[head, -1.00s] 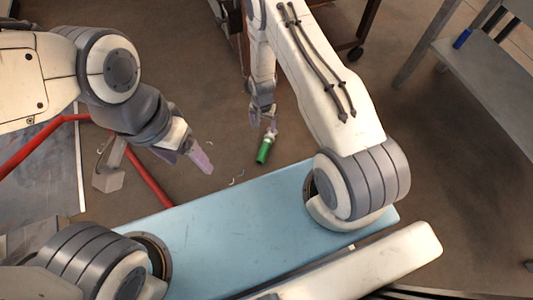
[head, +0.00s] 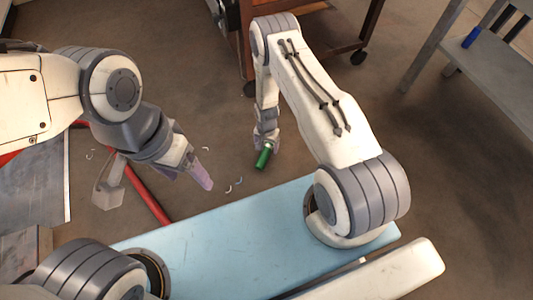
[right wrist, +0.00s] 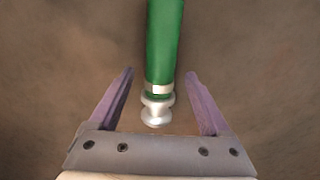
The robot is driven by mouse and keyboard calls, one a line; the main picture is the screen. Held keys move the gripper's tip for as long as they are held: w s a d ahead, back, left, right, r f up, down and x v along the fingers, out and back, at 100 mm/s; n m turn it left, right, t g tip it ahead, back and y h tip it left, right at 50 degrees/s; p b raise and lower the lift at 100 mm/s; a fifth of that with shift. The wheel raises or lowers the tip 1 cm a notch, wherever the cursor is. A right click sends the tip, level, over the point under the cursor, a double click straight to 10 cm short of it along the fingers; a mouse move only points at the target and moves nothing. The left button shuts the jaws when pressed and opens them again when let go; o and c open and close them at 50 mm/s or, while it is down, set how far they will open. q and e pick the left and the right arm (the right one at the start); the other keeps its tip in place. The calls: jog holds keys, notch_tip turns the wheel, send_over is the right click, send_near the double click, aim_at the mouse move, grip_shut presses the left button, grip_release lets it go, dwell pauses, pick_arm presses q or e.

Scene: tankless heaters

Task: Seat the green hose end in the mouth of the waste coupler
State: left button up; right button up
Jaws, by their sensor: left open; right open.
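The green hose end (head: 263,159) is at my right gripper (head: 269,146) in the head view. In the right wrist view the green hose (right wrist: 165,45) runs down to a silver, knobbed tip. My right gripper (right wrist: 159,74) is open there, its purple fingers on either side of the hose with gaps to both. My left gripper (head: 200,178) points down to the right, apart from the hose; the head view barely shows its jaws. I cannot make out the waste coupler in either view.
Small pale curved bits (head: 238,181) are on the brown floor. A wheeled brown cart (head: 315,45) stands behind my right arm, a grey shelf unit (head: 490,70) at right.

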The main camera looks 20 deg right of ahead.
jog(key=shift+f, duration=0.85)
jog(key=shift+r, duration=0.1)
grip_shut()
jog(key=shift+r, duration=0.1)
